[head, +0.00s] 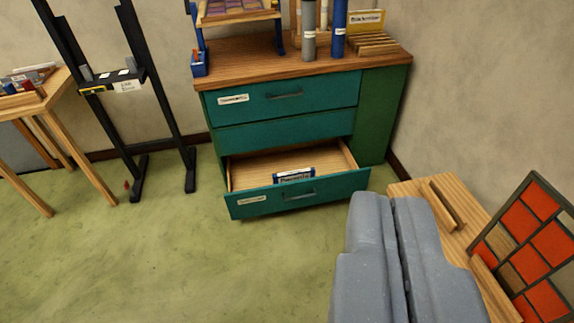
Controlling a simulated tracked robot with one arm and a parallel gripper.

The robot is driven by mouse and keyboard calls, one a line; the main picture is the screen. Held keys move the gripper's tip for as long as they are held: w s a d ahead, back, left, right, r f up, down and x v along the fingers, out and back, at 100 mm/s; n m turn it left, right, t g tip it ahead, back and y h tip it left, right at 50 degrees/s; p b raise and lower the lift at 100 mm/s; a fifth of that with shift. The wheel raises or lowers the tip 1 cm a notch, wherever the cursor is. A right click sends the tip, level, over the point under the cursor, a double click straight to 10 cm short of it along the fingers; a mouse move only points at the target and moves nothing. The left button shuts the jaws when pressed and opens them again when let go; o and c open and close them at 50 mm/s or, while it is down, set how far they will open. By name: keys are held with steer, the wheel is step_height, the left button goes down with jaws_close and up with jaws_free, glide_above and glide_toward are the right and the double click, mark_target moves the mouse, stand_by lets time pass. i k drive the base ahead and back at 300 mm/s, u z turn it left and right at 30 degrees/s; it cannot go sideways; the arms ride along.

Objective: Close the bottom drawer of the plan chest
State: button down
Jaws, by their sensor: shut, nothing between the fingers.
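The plan chest (378,118) is green with a wooden top and stands against the back wall. Its bottom drawer (228,206) is pulled out, with a handle and a label on the front. A small blue and white box (293,176) sits inside, near the drawer front. The two drawers above it are shut. My gripper (392,200) is shut and empty, in the lower right foreground.
A black easel (165,100) stands left of the chest. A wooden table (45,95) is at the far left. A wooden surface (405,190) with a red leaded panel (540,240) is at right. Tubes (338,28) stand on the chest. The green floor before the drawer is clear.

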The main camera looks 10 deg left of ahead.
mark_target(252, 192)
steer(key=i, duration=1.3)
steer(key=u, duration=0.25)
steer(key=i, duration=1)
steer(key=z, duration=0.05)
